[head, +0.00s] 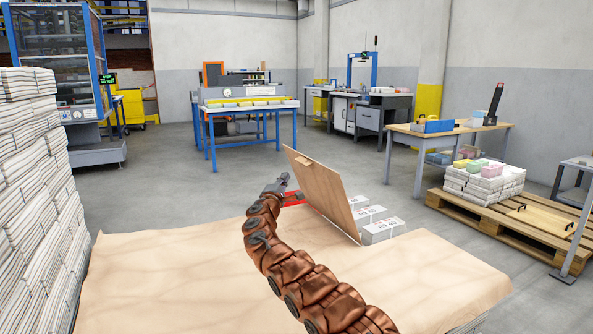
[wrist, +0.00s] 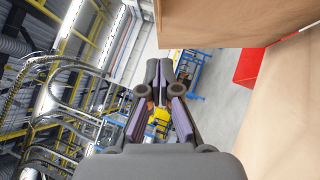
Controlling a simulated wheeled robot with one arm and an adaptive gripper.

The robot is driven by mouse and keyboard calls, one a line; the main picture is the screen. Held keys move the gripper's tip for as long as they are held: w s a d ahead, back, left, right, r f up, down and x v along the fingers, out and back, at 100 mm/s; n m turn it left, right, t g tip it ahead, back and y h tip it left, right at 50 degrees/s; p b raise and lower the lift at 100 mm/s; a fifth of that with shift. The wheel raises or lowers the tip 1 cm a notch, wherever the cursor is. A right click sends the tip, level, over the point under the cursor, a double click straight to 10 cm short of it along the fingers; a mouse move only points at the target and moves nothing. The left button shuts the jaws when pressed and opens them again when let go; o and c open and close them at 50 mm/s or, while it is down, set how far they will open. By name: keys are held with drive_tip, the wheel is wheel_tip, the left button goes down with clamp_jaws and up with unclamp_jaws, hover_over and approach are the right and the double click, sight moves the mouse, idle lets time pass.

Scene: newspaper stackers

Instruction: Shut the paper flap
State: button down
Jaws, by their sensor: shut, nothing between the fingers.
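The paper flap (head: 326,192) is a tan board standing raised and tilted, with a small tab (head: 303,161) near its top edge. In the wrist view a tan panel (wrist: 215,22), likely the flap, fills the upper right. My gripper (head: 284,179) is at the left of the flap, beside its upper part, and no clear contact shows. In the wrist view my gripper's fingers (wrist: 159,80) are together, with nothing between them. The flap hides part of what lies behind it.
The tan paper-covered surface (head: 170,275) is broad and bare at the left. White bundles (head: 381,229) lie behind the flap. A red piece (head: 293,198) is beside the gripper. A tall newspaper stack (head: 30,190) stands left; a pallet (head: 500,222) with bundles is at right.

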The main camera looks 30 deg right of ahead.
drive_tip(key=w+d+r, duration=0.2)
drive_tip(key=d, duration=0.4)
drive_tip(key=shift+r+b, duration=0.2)
drive_tip(key=shift+b, duration=0.2)
drive_tip(key=shift+s+d, duration=0.1)
drive_tip(key=shift+d, duration=0.05)
